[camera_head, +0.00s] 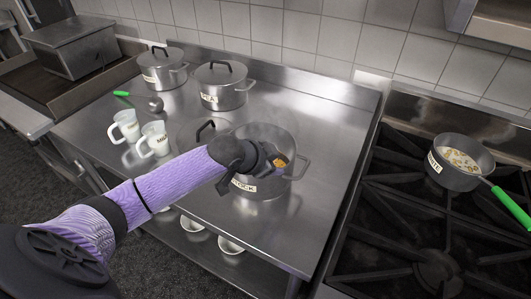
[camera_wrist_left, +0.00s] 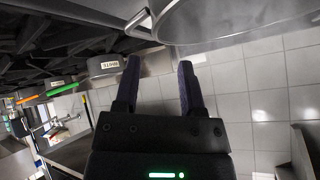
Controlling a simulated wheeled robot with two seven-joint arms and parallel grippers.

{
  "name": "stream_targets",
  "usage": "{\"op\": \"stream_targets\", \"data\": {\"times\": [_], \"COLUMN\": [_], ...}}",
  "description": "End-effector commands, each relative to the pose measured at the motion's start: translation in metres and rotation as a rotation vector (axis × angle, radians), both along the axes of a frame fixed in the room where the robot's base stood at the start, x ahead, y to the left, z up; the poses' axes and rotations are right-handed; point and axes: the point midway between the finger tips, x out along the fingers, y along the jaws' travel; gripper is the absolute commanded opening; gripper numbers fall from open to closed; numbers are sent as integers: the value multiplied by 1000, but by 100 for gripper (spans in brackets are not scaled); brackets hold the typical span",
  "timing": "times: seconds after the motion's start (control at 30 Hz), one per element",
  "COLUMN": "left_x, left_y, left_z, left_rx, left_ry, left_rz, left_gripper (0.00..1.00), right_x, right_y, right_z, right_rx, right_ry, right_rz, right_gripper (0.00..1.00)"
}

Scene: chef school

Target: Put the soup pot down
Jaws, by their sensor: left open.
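A large grey pot (camera_head: 266,188) with a label that seems to read STOCK stands upright on the steel table (camera_head: 200,190). Orange and yellow food shows inside it. Its right side handle is visible; the left side is hidden behind my arm. My left gripper (camera_head: 268,160) reaches over the pot's near left rim, and its fingertips are hard to make out there. In the left wrist view my left gripper (camera_wrist_left: 160,82) is open with nothing between its fingers. A pot wall (camera_wrist_left: 235,22) and a handle (camera_wrist_left: 143,25) show beyond the fingertips, apart from them. My right gripper is out of view.
A lid (camera_head: 190,134) lies left of the pot. Two lidded pots (camera_head: 222,90) (camera_head: 160,70) stand behind, two white mugs (camera_head: 154,140) (camera_head: 127,126) at left. On the stove (camera_head: 420,230) sits a small pan (camera_head: 457,175) with a green handle. The table's front right is clear.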

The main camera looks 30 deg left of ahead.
Motion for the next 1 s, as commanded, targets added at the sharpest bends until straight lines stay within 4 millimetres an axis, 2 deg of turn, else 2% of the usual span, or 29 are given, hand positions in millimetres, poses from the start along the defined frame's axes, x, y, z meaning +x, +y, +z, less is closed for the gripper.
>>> {"op": "stream_targets", "data": {"times": [0.07, 0.23, 0.73, 0.87, 1.0], "left_x": [-13, -29, -32, -57, -109], "left_y": [2, 6, 5, -24, -66], "left_z": [16, 29, 29, 6, -23], "left_rx": [3, 1, -2, -23, -55], "left_ry": [1, 2, 5, 69, 182], "left_rz": [-4, -1, -2, -17, 13], "left_gripper": [52, 52, 52, 52, 52], "right_x": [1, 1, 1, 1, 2], "right_y": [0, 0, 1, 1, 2], "right_z": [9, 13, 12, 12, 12], "right_rx": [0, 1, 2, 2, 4], "right_ry": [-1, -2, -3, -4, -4], "right_rz": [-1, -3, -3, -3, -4], "right_gripper": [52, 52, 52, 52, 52]}}
